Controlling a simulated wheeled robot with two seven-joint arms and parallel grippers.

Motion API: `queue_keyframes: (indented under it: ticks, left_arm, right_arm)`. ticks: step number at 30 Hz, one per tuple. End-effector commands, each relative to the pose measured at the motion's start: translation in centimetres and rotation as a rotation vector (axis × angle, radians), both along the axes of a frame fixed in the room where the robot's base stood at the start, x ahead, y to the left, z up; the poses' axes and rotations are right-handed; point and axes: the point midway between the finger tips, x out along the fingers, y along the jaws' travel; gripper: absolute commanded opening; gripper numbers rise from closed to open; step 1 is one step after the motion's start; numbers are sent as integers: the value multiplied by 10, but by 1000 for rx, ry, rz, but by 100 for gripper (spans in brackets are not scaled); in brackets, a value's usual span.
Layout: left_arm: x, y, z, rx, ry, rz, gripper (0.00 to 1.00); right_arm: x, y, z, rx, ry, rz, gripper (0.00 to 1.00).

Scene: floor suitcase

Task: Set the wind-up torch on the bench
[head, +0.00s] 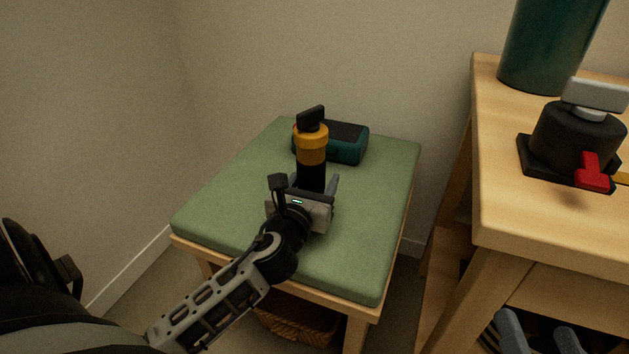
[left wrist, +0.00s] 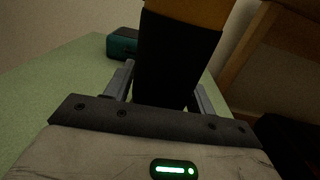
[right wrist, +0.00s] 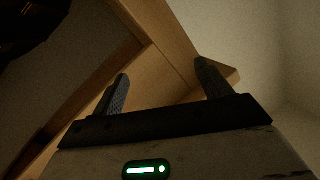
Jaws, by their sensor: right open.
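The wind-up torch (head: 312,152) is upright over the green-cushioned bench (head: 368,230), with a black body, an orange-yellow collar and a black top piece. Its dark body also fills the middle of the left wrist view (left wrist: 174,60). My left gripper (head: 314,184) has one finger on each side of the torch's lower body. Whether the fingers press on it is unclear. The torch's foot is hidden behind the gripper, so contact with the cushion does not show. My right gripper (head: 540,338) is open and empty, low by the wooden table; its fingers also show in the right wrist view (right wrist: 163,80).
A teal and black case (head: 346,143) lies at the back of the bench, close behind the torch. The wooden table (head: 490,205) at right carries a dark green cylinder (head: 550,45) and a black device with a red lever (head: 572,140). A basket (head: 298,318) sits under the bench.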

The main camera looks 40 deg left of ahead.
Motion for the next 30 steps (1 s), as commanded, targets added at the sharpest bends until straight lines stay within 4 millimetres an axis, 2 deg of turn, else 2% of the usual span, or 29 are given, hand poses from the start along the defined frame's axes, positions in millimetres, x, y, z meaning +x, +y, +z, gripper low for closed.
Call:
queue_keyframes:
  ticks: [11,13,17,24,30]
  left_arm:
    - [0,0,4,-1,-1,0,67]
    - [-6,-2,3,-2,2,-1,67]
    - [-28,-9,3,-2,4,-1,67]
    - [-78,-24,2,-3,4,0,67]
    - [-106,-33,2,-2,1,0,67]
  right_arm:
    - [0,1,2,3,7,4,77]
    - [-2,1,-1,6,25,10,77]
    - [-6,3,-5,16,70,19,77]
    - [-10,4,-13,23,125,16,77]
    - [-10,3,-15,24,124,15,77]
